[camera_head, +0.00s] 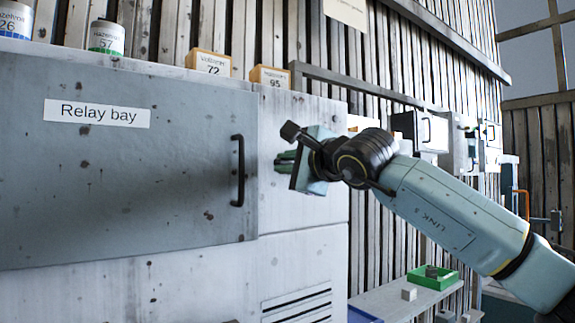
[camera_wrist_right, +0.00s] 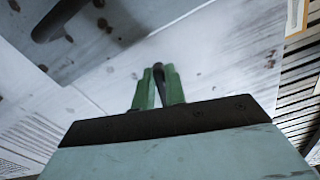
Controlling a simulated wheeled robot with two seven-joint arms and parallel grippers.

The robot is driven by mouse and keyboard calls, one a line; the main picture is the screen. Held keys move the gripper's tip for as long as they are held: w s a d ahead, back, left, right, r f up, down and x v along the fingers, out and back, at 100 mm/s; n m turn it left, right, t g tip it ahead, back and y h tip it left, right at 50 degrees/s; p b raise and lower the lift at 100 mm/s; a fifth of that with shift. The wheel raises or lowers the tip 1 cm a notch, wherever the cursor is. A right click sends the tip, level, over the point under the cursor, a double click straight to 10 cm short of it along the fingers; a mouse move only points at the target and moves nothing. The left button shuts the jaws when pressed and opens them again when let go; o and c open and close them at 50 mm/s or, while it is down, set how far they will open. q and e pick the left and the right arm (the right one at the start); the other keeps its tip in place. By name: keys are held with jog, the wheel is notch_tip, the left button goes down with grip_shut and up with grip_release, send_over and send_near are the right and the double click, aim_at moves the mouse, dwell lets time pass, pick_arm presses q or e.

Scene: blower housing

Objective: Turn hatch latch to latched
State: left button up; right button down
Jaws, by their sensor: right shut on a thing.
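The hatch is a grey door (camera_head: 120,190) labelled "Relay bay" with a black bar handle (camera_head: 237,170) at its right edge. My right gripper (camera_head: 282,161) reaches in from the right and is at the pale cabinet face just right of the door. In the right wrist view its green fingers (camera_wrist_right: 158,88) are shut on a small dark latch piece (camera_wrist_right: 158,68) on the white panel. Most of the latch is hidden between the fingers, so its angle is hard to tell. The door lies flat against the cabinet front. My left gripper is not in view.
The pale cabinet (camera_head: 305,215) carries small boxes marked "72" (camera_head: 208,62) and "95" (camera_head: 269,77) and labelled cans (camera_head: 106,37) on top. A green tray (camera_head: 433,278) sits on a low bench at the lower right. Wall-mounted boxes (camera_head: 420,132) stand behind my right arm.

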jog(key=shift+f+n, duration=0.15)
jog(key=shift+n, duration=0.6)
jog(key=shift+f+n, duration=0.15)
jog(key=shift+n, duration=0.6)
jog(key=c, duration=1.4)
grip_release()
jog(key=shift+c, duration=0.2)
jog(key=b+v, duration=0.4)
jog(key=v, duration=0.9)
jog(key=shift+s+b, duration=0.2)
jog(key=shift+b, duration=0.1)
jog(key=shift+d, duration=0.1)
